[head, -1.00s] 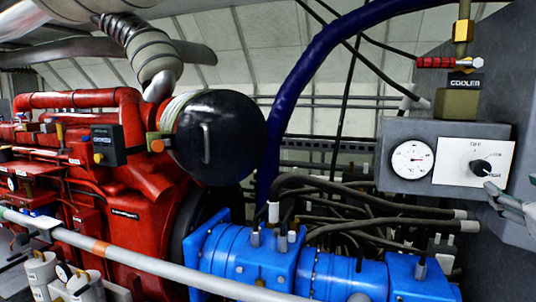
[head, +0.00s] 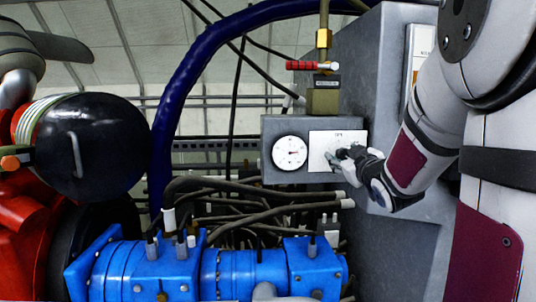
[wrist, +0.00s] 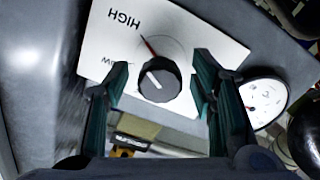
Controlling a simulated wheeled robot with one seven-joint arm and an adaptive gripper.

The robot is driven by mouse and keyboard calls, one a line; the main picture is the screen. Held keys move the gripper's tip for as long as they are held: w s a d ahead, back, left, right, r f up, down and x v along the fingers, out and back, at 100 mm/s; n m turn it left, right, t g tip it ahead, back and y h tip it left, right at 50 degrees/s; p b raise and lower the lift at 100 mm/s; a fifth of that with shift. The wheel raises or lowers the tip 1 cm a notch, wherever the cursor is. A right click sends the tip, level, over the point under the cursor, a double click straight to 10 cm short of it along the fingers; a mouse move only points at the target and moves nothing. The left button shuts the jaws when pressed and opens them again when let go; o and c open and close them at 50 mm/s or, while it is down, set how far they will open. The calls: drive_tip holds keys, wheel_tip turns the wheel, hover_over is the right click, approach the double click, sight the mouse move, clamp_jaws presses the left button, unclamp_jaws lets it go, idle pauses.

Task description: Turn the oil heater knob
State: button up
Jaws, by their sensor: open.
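The oil heater knob (wrist: 160,81) is black and round with a white pointer mark. It sits on a white plate (wrist: 100,40) printed HIGH, with a partly hidden "OW" label near the left finger. The plate also shows in the head view (head: 318,161), where my gripper covers most of the knob. My gripper (wrist: 161,76) is open, with one finger on each side of the knob. Gaps show between the fingers and the knob in the wrist view. In the head view my gripper (head: 338,157) is at the plate, coming from the right.
A round gauge (head: 290,153) is left of the plate on the grey box (head: 269,172). A red-handled brass valve (head: 313,66) stands above. Black hoses (head: 250,190) and blue machinery (head: 230,270) lie below. A grey cabinet (head: 383,90) rises behind my arm.

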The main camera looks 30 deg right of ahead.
drive_tip(key=c, duration=1.2)
